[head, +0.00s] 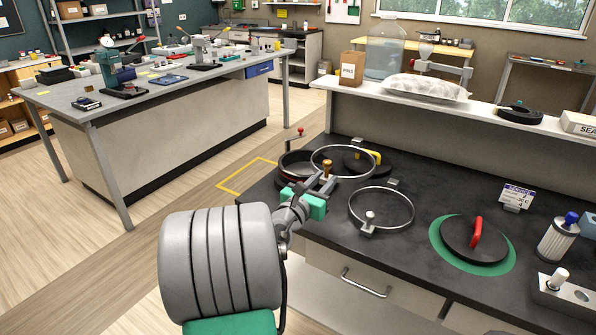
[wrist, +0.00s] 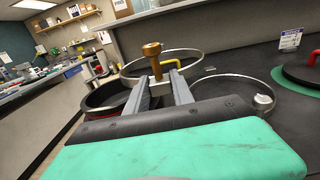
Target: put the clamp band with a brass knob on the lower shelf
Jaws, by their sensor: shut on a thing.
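My gripper (head: 325,184) is shut on the clamp band with a brass knob, at its knob end. The brass knob (head: 327,167) stands upright between the fingertips; it also shows in the wrist view (wrist: 153,58). The band's thin steel ring (head: 374,152) reaches away from the gripper and appears held above the bench, overlapping a dark port ring and a lid behind it. A second steel clamp band (head: 412,212) with a pale knob lies on the bench to the right. A white shelf (head: 480,107) runs above the bench; I cannot tell if this is the lower shelf.
The black bench (head: 330,228) holds a dark open port ring (head: 287,168), a yellow-handled lid (head: 375,157) and a red-handled lid (head: 465,242) on a green ring. The white shelf carries a box, jug, bag and black ring (head: 519,115), with bare stretches between.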

